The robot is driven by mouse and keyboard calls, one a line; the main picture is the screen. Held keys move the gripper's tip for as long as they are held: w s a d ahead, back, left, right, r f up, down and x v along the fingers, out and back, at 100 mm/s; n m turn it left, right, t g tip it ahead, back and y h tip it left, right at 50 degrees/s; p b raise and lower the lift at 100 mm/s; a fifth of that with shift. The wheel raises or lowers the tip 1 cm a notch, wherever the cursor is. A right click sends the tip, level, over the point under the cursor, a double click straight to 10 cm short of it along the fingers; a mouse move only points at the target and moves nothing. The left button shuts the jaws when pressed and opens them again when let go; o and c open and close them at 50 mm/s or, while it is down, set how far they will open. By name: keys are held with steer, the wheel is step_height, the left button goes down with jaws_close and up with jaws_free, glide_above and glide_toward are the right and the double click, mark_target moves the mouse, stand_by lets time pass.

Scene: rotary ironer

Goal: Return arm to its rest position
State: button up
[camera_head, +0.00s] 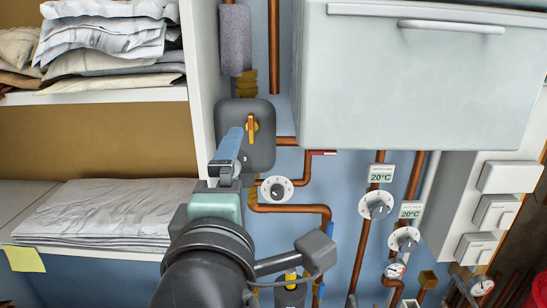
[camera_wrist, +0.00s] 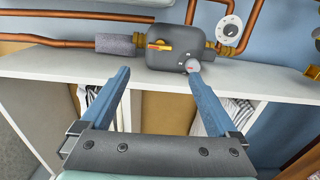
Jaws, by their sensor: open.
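My gripper (camera_head: 234,134) is at the end of my dark arm, raised in the lower middle of the head view. One blue finger covers part of a grey wall unit (camera_head: 261,150) with an orange lever (camera_head: 251,128). In the wrist view my gripper (camera_wrist: 158,74) shows both blue fingers spread wide, with nothing between them. The grey unit (camera_wrist: 172,62) lies beyond the fingertips there, and its orange lever (camera_wrist: 158,45) is in plain view. I see no contact between fingers and unit, though the exact gap is hard to judge.
Shelves (camera_head: 110,97) with folded linen (camera_head: 108,35) stand at left. A large pale cabinet (camera_head: 420,85) juts out at upper right. Copper pipes (camera_head: 300,208), dials (camera_head: 377,205) and white switch boxes (camera_head: 508,177) cover the wall. A white ledge (camera_wrist: 240,82) crosses the wrist view.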

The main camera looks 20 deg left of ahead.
steer(key=s+d+r+m+t+h, duration=0.2)
steer(key=d+r+m+t, duration=0.3)
steer(key=r+m, duration=0.5)
steer(key=s+d+r+m+t+h, duration=0.3)
steer(key=s+d+r+m+t, duration=0.2)
steer(key=d+r+m, duration=0.5)
steer(key=shift+s+d+m, duration=0.15)
steer(key=shift+s+m, duration=0.15)
steer(key=shift+m, duration=0.4)
steer(key=shift+f, duration=0.1)
